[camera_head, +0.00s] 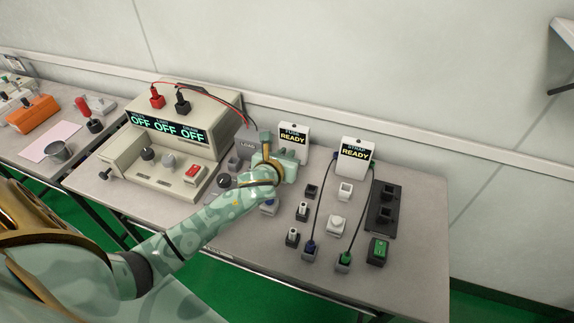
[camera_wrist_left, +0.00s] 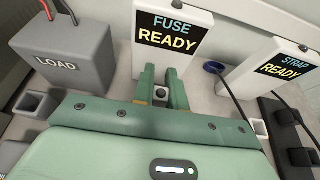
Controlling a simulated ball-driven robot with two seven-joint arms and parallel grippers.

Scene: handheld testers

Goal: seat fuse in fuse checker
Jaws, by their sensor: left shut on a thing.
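The fuse checker (camera_head: 294,130) is a white upright panel reading FUSE READY, at the back middle of the bench. It also shows in the wrist view (camera_wrist_left: 175,18). My left gripper (camera_head: 283,152) is low in front of it, its fingers pointing toward the panel's foot. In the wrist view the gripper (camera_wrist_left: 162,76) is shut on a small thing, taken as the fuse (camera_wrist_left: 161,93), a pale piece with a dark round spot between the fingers. The fingers hide most of it, and I cannot tell whether it touches the socket. My right gripper is not in view.
A grey LOAD box (camera_wrist_left: 65,60) stands left of the checker. A STRAP READY panel (camera_head: 355,155) with cables stands right. A large beige tester (camera_head: 150,145) reading OFF fills the left. Several small sockets and a green switch (camera_head: 377,250) occupy the bench right and front.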

